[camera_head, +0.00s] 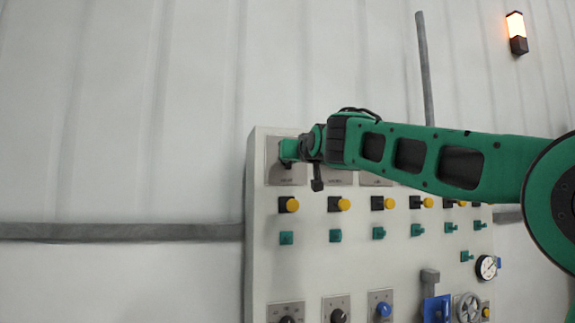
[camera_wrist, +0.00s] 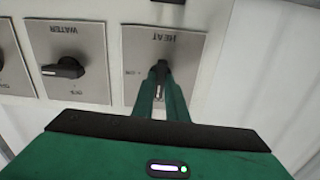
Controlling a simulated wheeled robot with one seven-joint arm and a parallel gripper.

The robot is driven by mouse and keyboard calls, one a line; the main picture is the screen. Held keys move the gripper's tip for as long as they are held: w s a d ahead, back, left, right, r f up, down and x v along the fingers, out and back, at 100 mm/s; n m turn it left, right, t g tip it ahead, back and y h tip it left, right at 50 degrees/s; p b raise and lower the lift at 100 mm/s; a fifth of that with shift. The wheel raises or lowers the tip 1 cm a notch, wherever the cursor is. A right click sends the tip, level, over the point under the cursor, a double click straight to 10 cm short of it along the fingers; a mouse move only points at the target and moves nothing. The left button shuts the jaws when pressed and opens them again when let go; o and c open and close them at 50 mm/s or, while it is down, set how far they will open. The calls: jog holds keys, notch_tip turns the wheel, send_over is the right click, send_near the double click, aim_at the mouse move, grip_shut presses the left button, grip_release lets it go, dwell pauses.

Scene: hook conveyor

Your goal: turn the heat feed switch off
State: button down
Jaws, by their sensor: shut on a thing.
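The heat feed switch is a black knob (camera_wrist: 159,72) on a grey plate (camera_wrist: 190,50) marked HEAT, upside down in the wrist view. My gripper (camera_wrist: 161,95) has its two green fingers closed on this knob, one on each side. The knob's long side runs up and down in the wrist view. Small print shows left of the knob; the plate's lower part is partly hidden by the fingers. In the head view my gripper (camera_head: 289,150) is at the panel's top left plate (camera_head: 286,176), and the knob is hidden behind it.
A WATER switch (camera_wrist: 66,68) sits beside the heat plate, its knob lying sideways. A blue valve part (camera_head: 437,309) and a gauge (camera_head: 486,267) are lower right.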

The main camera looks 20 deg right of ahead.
jog(key=shift+w+f+n, duration=0.1)
jog(key=shift+f+n, duration=0.2)
jog(key=shift+n, duration=0.1)
jog(key=c, duration=1.8)
grip_release()
jog(key=shift+r, duration=0.1)
jog(key=shift+o, duration=0.2)
jog(key=shift+r, duration=0.1)
jog(key=s, duration=1)
jog(key=shift+s, duration=0.35)
